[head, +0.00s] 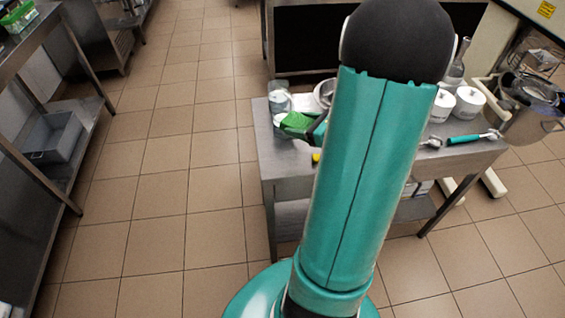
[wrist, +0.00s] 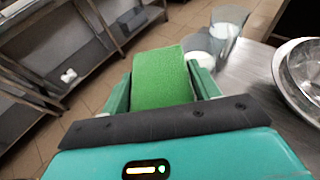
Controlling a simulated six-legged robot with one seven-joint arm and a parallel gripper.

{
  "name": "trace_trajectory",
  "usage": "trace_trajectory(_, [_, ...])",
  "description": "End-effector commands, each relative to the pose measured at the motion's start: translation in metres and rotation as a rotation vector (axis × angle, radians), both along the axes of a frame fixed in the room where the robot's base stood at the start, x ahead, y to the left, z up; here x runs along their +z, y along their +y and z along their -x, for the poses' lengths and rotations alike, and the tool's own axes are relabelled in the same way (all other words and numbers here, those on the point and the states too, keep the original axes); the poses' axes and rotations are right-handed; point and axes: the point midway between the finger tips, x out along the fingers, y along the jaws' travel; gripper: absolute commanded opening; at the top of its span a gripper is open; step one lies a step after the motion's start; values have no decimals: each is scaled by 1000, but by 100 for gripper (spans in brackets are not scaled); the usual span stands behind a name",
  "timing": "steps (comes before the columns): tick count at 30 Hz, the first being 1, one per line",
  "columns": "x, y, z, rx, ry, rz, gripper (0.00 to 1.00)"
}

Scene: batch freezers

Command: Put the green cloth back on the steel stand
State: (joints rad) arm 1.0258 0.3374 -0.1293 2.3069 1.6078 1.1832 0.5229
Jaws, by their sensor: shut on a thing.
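The green cloth (wrist: 160,80) is a flat, bright green piece between the two fingers of my gripper (wrist: 160,88) in the wrist view. My gripper is shut on it. In the head view the cloth (head: 297,122) shows at the left end of the steel stand (head: 274,170), partly hidden by my arm. In the wrist view the stand's steel top (wrist: 240,85) lies to the right of the gripper. I cannot tell whether the cloth touches the top.
Clear containers (wrist: 229,25) stand just beyond the cloth, and steel bowls (wrist: 299,75) stand at the right. White tubs (head: 468,103) and a teal-handled scoop (head: 466,139) are on the stand's right part. A steel shelf with a grey bin (head: 54,137) is at the left; the tiled floor between is clear.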

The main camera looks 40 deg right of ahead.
Motion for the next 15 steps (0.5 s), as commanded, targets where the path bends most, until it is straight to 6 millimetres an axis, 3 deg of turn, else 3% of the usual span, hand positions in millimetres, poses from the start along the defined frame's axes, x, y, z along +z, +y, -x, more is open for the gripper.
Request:
trace_trajectory(1, [0, -15, 23, -12, -2, 0, 17])
trace_trajectory(3, [0, -27, 50, -14, -4, 0, 17])
trace_trajectory(7, [0, -37, 82, -15, -8, 2, 17])
trace_trajectory(11, [-3, -34, 84, -11, -10, 2, 17])
trace_trajectory(15, [-14, -18, 62, -6, -9, 1, 17])
